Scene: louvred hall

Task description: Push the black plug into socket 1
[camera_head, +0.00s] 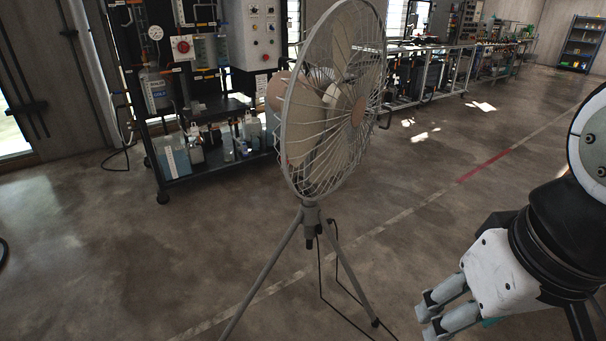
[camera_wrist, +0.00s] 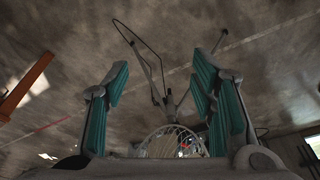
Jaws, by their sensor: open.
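I cannot make out a black plug or a numbered socket in either view. A thin black cord (camera_head: 320,275) hangs from the stand fan (camera_head: 335,100) and runs down to the floor out of the bottom of the head view. The cord loop (camera_wrist: 140,40) also shows in the wrist view, where the picture is upside down. My gripper (camera_head: 427,322) is at the lower right of the head view, right of the fan's tripod and apart from it. In the wrist view its teal-padded fingers (camera_wrist: 162,85) are spread, with nothing held between them.
A black shelf rack (camera_head: 165,100) with bottles and a control box (camera_head: 258,35) stands behind the fan. Long workbenches (camera_head: 430,65) line the back. A blue shelf (camera_head: 582,42) stands far right. The concrete floor (camera_head: 455,200) between is clear. An orange beam (camera_wrist: 25,88) shows in the wrist view.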

